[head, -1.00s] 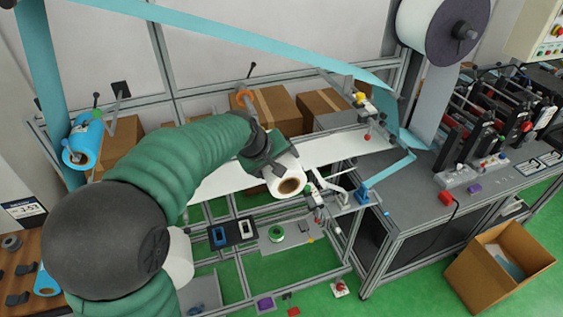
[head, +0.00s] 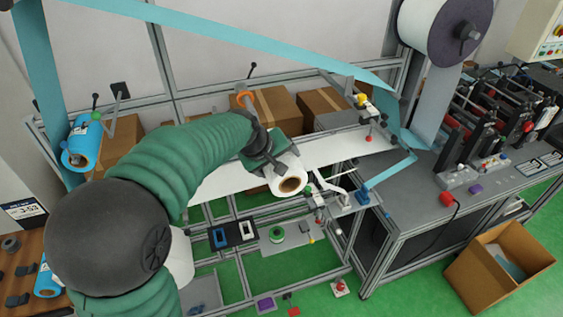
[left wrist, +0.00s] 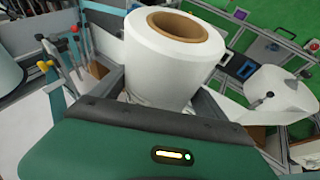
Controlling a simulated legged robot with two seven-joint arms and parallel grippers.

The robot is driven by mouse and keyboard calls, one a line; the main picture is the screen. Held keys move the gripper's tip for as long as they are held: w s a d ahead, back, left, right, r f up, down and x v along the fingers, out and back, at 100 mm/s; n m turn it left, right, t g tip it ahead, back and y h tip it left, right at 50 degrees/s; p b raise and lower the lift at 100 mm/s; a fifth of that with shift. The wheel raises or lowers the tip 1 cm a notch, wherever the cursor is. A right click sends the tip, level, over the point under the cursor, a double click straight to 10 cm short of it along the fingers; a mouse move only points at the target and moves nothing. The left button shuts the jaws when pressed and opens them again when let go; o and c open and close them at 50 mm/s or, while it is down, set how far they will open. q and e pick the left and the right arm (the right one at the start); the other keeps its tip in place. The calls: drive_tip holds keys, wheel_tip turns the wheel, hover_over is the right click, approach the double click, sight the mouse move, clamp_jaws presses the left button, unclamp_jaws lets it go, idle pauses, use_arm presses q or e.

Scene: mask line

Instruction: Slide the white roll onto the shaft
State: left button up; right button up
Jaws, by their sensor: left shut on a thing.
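The white roll (head: 285,173) with a brown cardboard core is in my left gripper (head: 270,165), near the middle of the head view. The jaws are shut on the roll's sides. In the left wrist view the roll (left wrist: 170,65) stands up between the two fingers (left wrist: 160,100), its open core end facing away from the palm. In the head view that end faces the lower right, towards a small metal bar (head: 338,230) near the frame's bracket. I cannot tell whether this bar is the shaft. The roll's far end is hidden by the gripper. My right gripper is not in view.
A long white web (head: 235,178) runs behind the roll. A white lever bracket (head: 325,185) stands close to the roll's right. Another white roll (head: 180,262) is partly hidden behind my arm. Cardboard boxes (head: 275,103) stand behind; an open box (head: 500,270) is at lower right.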

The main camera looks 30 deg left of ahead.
use_arm(q)
drive_tip(key=shift+a, duration=0.75)
drive_tip(key=shift+w+r, duration=0.1)
drive_tip(key=shift+w, duration=0.6)
drive_tip(key=shift+w+a, duration=0.3)
drive_tip(key=shift+w, duration=0.1)
drive_tip(key=shift+w+a, duration=0.2)
drive_tip(key=shift+a, duration=1.05)
drive_tip(key=shift+d, duration=0.1)
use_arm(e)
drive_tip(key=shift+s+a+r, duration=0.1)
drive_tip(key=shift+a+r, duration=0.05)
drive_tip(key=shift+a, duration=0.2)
use_arm(q)
drive_tip(key=shift+w+d, duration=0.1)
drive_tip(key=shift+w, duration=0.05)
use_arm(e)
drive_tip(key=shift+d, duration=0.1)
